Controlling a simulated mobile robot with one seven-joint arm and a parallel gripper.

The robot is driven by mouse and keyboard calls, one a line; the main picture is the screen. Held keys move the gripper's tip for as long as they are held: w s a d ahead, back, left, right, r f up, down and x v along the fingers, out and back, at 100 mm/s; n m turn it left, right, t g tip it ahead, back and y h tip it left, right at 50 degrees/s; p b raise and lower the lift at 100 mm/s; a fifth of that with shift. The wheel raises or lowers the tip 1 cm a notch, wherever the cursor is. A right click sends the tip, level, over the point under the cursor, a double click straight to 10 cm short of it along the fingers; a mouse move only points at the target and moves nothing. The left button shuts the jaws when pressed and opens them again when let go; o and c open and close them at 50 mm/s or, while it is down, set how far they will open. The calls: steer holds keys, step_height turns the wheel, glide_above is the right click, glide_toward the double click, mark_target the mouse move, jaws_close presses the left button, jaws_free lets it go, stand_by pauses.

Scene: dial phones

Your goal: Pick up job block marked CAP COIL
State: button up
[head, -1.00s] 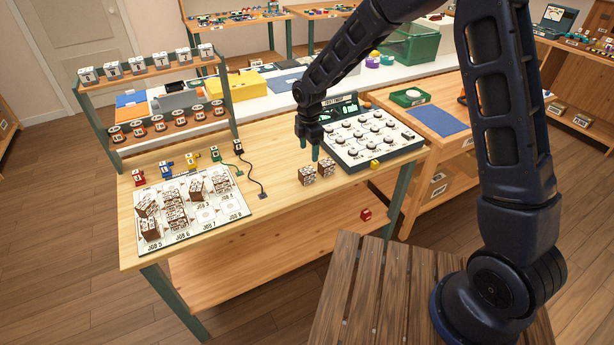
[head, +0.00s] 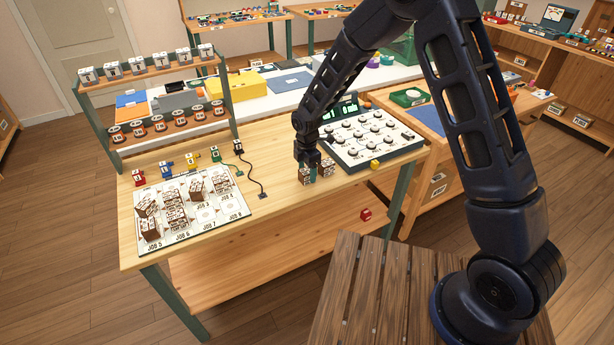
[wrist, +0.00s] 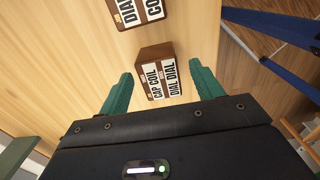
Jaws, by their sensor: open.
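A brown job block (wrist: 157,77) with white labels reading CAP COIL and DIAL DIAL stands on the wooden table, between the green fingertips of my gripper (wrist: 160,85) in the wrist view. The fingers are apart with gaps on both sides, so the jaws are open and hold nothing. In the head view my gripper (head: 310,172) is low over the left one of two blocks, this same block (head: 305,178), partly hidden by the fingers. A second block (head: 328,166) stands close beside it; its labels, partly cut off, show in the wrist view (wrist: 138,10).
A dial console (head: 368,140) stands just behind and right of the blocks. A job board (head: 208,218) with several brown blocks lies at the left of the table. A black cable (head: 251,176) lies between.

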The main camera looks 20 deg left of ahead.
steer(key=shift+f, duration=0.85)
steer(key=c, duration=1.1)
steer(key=shift+r, duration=0.1)
